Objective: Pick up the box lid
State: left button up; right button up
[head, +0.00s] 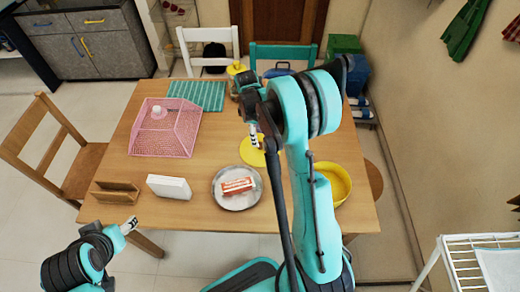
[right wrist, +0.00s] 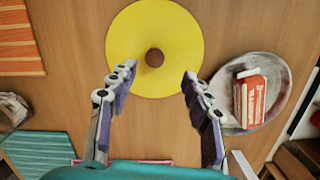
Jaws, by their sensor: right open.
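A round yellow lid (right wrist: 150,22) with a brown knob (right wrist: 155,58) lies flat on the table. In the head view the lid (head: 250,157) is partly hidden behind my right arm. My right gripper (right wrist: 156,79) is open, with its fingers spread on either side below the knob in the wrist view. Nothing is between the fingers, and I cannot tell its height above the lid. In the head view the right gripper (head: 254,135) points down at the lid. My left gripper (head: 129,225) is in front of the table, lower left; its jaws are unclear.
A yellow bowl (head: 347,187) stands right of my arm. A metal plate (head: 238,202) with a red-and-white box (head: 237,185) is near the lid. A pink mesh cover (head: 184,133), green mat (head: 198,95), white block (head: 169,187) and wooden holder (head: 115,191) lie left. Chairs surround the table.

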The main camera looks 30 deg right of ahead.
aim_at(260, 144)
notch_tip(260, 144, down, 2)
jog(key=shift+s+d+f+b, duration=0.1)
jog(key=shift+d+f+b, duration=0.05)
jog(key=shift+b, duration=0.2)
jog(key=f+b, duration=0.1)
jog(key=f, duration=0.1)
jog(key=d+f+b, duration=0.1)
jog(key=f, duration=0.2)
jog(key=shift+b, duration=0.3)
jog(key=shift+r, duration=0.1)
jog(key=shift+c, duration=1.2)
grip_shut()
